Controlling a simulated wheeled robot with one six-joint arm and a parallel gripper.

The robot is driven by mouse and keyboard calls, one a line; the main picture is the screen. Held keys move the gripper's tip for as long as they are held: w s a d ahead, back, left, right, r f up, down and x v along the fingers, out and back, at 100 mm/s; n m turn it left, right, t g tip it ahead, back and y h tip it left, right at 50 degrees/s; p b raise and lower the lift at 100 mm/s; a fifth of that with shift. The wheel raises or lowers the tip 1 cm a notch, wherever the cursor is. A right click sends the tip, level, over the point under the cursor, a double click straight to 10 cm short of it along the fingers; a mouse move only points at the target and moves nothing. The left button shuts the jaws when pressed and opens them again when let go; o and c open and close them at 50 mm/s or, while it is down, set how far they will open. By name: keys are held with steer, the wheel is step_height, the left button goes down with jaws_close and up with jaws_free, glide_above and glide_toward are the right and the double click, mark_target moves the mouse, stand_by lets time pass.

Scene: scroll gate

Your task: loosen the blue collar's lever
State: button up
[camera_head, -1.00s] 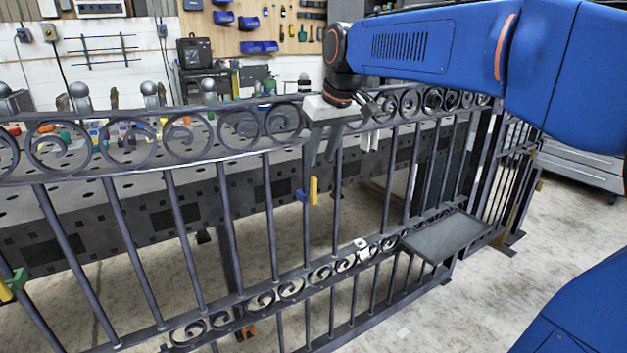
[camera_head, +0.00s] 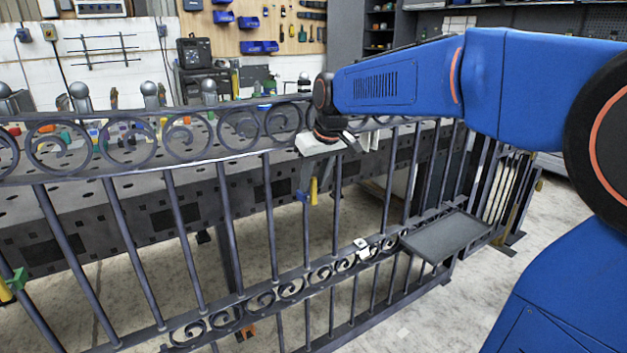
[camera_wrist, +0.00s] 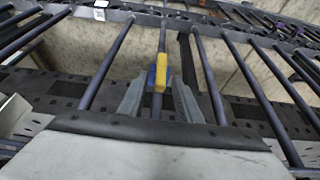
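The blue collar (camera_head: 301,196) sits on one upright bar of the dark metal gate. Its yellow lever (camera_head: 314,191) stands upright beside the bar. In the wrist view the blue collar (camera_wrist: 151,77) and yellow lever (camera_wrist: 161,72) show near the middle. My gripper (camera_head: 306,184) hangs just above and around the lever's height, in front of the bars. In the wrist view my gripper (camera_wrist: 160,88) is open, one grey finger on each side of the lever, with gaps. I cannot tell how far the fingers reach past the lever.
A green collar with a yellow lever (camera_head: 12,284) is on a bar at the far left. An orange part (camera_head: 245,332) is low on the gate. A grey shelf (camera_head: 445,237) juts from the gate at right. A workbench (camera_head: 150,222) stands behind the bars.

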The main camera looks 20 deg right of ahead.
jaws_close()
steer(key=shift+a, duration=0.1)
steer(key=a+h, duration=0.1)
steer(key=h, duration=0.1)
steer(key=a+f+n+t+h, duration=0.1)
steer(key=h, duration=0.1)
steer(key=s+a+t+h, duration=0.1)
steer(key=a+h, duration=0.1)
steer(key=shift+f+n+h, duration=0.3)
steer(key=shift+h, duration=0.1)
steer(key=h, duration=0.1)
steer(key=a+f+t+h, duration=0.1)
steer(key=f+n+t+h, duration=0.1)
steer(key=h, duration=0.1)
steer(key=shift+s+a, duration=0.25)
steer(key=shift+a, duration=0.1)
steer(key=shift+s+a+f+n+t+h, duration=0.15)
steer(key=shift+f+n+t+h, duration=0.15)
steer(key=shift+f+t+h, duration=0.35)
steer(key=shift+a+f+n+t+h, duration=0.15)
steer(key=shift+f+n+t+h, duration=0.2)
steer(key=shift+h, duration=0.6)
